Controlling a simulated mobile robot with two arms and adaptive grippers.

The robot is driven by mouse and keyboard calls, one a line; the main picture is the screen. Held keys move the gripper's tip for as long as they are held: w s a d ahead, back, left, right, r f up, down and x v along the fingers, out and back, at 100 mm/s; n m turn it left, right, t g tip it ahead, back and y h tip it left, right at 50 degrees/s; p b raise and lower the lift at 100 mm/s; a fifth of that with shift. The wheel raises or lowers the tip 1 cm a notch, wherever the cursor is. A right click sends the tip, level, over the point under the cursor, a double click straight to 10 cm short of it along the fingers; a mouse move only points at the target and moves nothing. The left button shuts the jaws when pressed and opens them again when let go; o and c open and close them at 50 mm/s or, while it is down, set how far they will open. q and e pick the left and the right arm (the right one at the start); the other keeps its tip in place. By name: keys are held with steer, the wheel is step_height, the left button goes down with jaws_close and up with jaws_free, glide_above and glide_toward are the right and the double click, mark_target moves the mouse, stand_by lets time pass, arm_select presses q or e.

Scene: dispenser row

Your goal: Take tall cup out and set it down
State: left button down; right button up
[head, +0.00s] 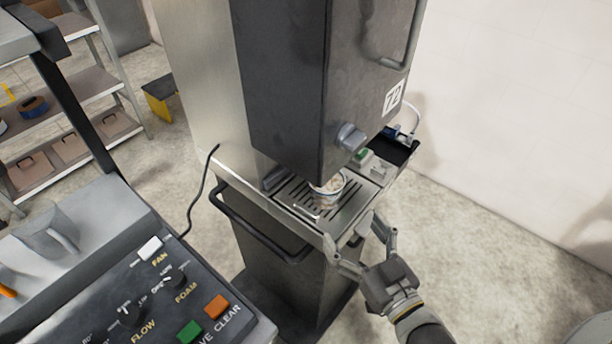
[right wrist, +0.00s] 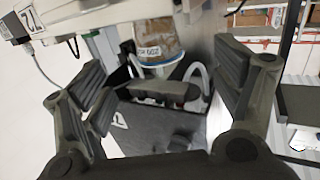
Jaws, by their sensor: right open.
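The cup (head: 328,183), pale with a dark band, stands on the slotted drip tray (head: 350,205) beneath the dark dispenser head marked 72 (head: 300,80). The head hides part of its top. My right gripper (head: 352,232) is open and empty at the tray's front edge, in front of the cup and apart from it. In the right wrist view, the two spread fingers of my right gripper (right wrist: 160,88) frame a brown-filled container with a white label (right wrist: 155,42); I cannot tell if this is the same cup. My left gripper is not in view.
A grey knob (head: 350,137) sticks out of the dispenser above the tray. A dark handle bar (head: 258,228) crosses the cabinet front.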

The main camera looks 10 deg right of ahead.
mark_target(335, 193)
steer(key=w, duration=0.1)
steer(key=w+r+p, duration=0.1)
steer(key=w, duration=0.1)
steer(key=w+a, duration=0.1)
steer(key=shift+w+r, duration=0.25)
steer(key=shift+r, duration=0.15)
steer(key=shift+w+a+f+p, duration=0.1)
steer(key=shift+w+a+p, duration=0.05)
steer(key=shift+w+p, duration=0.25)
steer(key=shift+w+r, duration=0.2)
steer(key=shift+w, duration=0.1)
steer(key=x, duration=0.1)
steer(key=p+x, duration=0.2)
steer(key=x, duration=0.1)
steer(key=shift+w+d+r, duration=0.1)
steer(key=shift+d+r, duration=0.1)
steer(key=shift+d, duration=0.1)
steer(key=shift+w+a, duration=0.1)
steer(key=shift+w, duration=0.2)
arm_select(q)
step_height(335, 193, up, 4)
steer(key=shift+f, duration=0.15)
arm_select(e)
steer(key=shift+s, duration=0.1)
